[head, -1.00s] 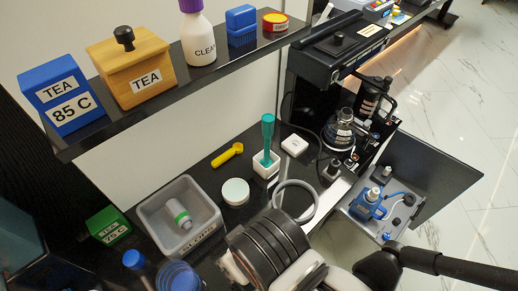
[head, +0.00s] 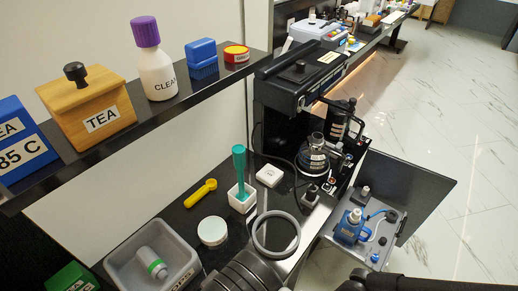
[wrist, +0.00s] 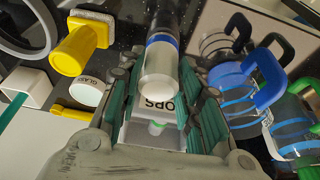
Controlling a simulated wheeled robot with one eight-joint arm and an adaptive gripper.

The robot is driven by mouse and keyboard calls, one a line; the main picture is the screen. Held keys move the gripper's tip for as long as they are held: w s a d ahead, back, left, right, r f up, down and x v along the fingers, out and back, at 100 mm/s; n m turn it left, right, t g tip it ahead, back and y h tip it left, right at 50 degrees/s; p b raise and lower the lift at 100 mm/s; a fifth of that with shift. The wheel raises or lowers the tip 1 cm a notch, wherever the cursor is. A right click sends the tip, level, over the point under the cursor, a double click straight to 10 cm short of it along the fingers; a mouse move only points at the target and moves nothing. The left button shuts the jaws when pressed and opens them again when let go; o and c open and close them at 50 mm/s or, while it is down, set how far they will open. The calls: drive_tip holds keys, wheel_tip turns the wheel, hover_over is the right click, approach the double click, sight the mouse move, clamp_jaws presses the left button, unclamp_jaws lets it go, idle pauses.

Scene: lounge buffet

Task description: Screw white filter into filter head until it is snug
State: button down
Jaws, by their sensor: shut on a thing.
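In the wrist view my gripper (wrist: 158,82) is shut on a white filter (wrist: 158,72), a white cylinder with a blue band at its far end. The fingers stand on both sides of it, and the filter is above the surfaces below. In the head view the filter and gripper are hidden; only part of my dark arm shows at the bottom. A blue fitting with a white top (head: 350,224), which looks like the filter head, stands on a grey plate (head: 335,240) at the right. A second white cylinder with a green band (head: 152,263) lies in a grey bin (head: 113,270).
A black shelf (head: 150,118) with boxes and a bottle runs above the counter at left. A grey ring (head: 275,233), white round lid (head: 212,231) and yellow scoop (head: 201,193) lie on the counter.

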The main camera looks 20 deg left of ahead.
drive_tip(key=shift+r+p, duration=3.1)
drive_tip(key=shift+r, duration=0.4)
